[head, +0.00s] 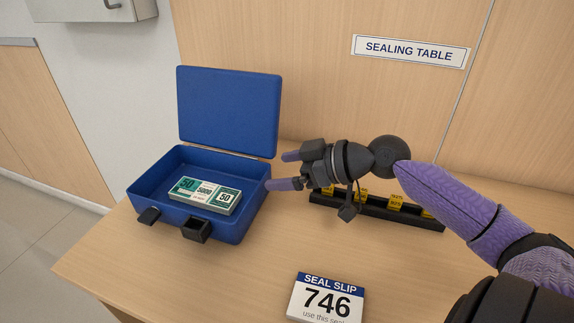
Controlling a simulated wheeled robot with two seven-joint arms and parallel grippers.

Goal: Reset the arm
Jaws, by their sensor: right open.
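My right gripper (279,171) is open and empty. It is above the table at the right side of an open blue case, with its fingertips pointing left toward the case. My right arm comes in from the right edge of the head view. The blue case (232,229) stands with its lid (229,112) raised at the back. A banded bundle of notes (206,195), marked 50 and 5000, lies inside it. My left gripper does not show.
A black rack (376,209) with yellow tagged seals stands behind and below my right gripper, partly hidden by it. A seal slip (326,299) reading 746 stands at the front. A "SEALING TABLE" sign (409,51) is on the wall. The wooden table (190,272) is bare at front left.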

